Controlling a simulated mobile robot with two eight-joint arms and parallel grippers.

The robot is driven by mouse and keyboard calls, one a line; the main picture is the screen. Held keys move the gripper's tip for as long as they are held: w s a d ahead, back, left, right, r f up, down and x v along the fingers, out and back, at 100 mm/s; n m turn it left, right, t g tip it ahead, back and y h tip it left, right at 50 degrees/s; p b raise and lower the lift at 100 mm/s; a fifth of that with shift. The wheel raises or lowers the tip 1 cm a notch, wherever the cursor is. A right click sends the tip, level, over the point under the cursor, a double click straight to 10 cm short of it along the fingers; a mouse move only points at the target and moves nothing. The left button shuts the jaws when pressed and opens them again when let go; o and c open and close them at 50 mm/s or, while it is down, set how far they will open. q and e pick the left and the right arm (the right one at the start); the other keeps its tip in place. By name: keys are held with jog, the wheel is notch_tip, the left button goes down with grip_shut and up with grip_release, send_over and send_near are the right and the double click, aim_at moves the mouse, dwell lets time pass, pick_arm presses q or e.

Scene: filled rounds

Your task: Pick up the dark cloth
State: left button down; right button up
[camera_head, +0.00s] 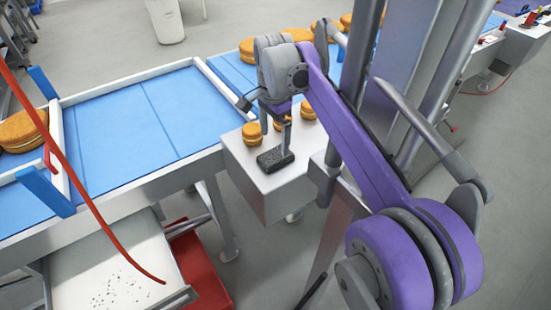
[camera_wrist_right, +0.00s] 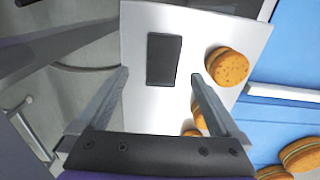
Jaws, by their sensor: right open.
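The dark cloth (camera_head: 275,160) lies flat on the top of a white box-like stand, near its front edge. In the right wrist view the cloth (camera_wrist_right: 164,58) is a dark rectangle ahead of the fingers. My right gripper (camera_head: 276,134) points down above the cloth, with its fingers apart and nothing between them. In the right wrist view the gripper's fingertips (camera_wrist_right: 160,74) stand to either side of the cloth's near end, apparently above it. My left gripper is not in view.
Filled rounds (camera_head: 252,134) stand on the stand (camera_head: 268,191) close behind the cloth; one round (camera_wrist_right: 228,66) is right of it in the wrist view. A blue conveyor (camera_head: 130,125) adjoins the stand. A red cable (camera_head: 75,180) hangs at left. A red bin (camera_head: 205,275) sits below.

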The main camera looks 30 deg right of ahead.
aim_at(275, 155)
jog(key=shift+f, duration=0.9)
jog(key=f, duration=0.5)
jog(key=shift+w+d+f, duration=0.15)
jog(key=shift+w+d, duration=0.15)
jog(key=shift+d, duration=0.1)
jog(key=c, duration=1.3)
notch_tip(275, 155, up, 10)
jog(key=shift+p, duration=0.3)
jog(key=o, duration=0.9)
jog(key=shift+c, duration=0.2)
jog(key=c, duration=0.7)
